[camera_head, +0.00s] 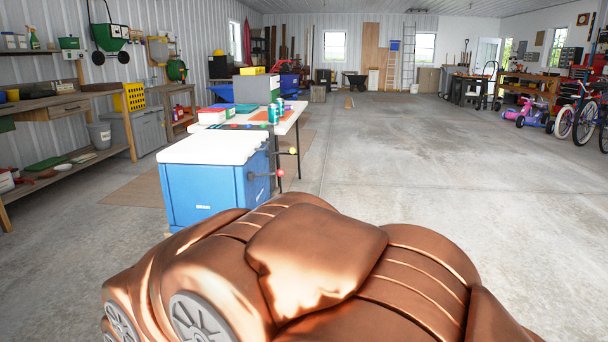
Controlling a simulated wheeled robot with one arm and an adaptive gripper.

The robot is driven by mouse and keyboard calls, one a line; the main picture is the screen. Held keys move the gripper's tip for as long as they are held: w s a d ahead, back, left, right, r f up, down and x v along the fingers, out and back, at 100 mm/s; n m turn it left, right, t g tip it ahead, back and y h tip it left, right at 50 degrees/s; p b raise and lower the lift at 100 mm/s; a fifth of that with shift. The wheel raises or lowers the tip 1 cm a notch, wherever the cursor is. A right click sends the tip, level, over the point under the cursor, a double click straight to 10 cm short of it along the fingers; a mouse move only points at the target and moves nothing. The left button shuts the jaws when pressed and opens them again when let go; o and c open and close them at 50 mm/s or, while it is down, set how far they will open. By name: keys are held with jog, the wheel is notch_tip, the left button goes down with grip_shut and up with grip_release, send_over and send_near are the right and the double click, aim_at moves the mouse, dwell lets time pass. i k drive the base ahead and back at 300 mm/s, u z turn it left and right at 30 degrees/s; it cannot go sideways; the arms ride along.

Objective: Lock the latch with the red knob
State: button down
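A blue chest with a white lid (213,149) stands on the floor left of centre. On its right side, a thin dark rod ends in a red knob (280,173), which sticks out to the right. A second rod, higher and farther back, ends in a yellow-orange knob (292,151). The red knob's latch is too small to tell whether it is locked or unlocked. The lid looks closed. My gripper is not in view, and nothing is seen touching the knobs.
A white table (291,119) with boxes and cans stands just behind the chest. Shelves and a workbench (60,104) line the left wall. Bicycles (590,118) and a pink ride-on toy (527,113) stand at the right. The concrete floor (420,170) right of the chest is clear.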

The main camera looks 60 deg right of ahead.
aim_at(280, 172)
jog(key=z, duration=0.7)
jog(key=i, duration=1.2)
jog(key=z, duration=0.7)
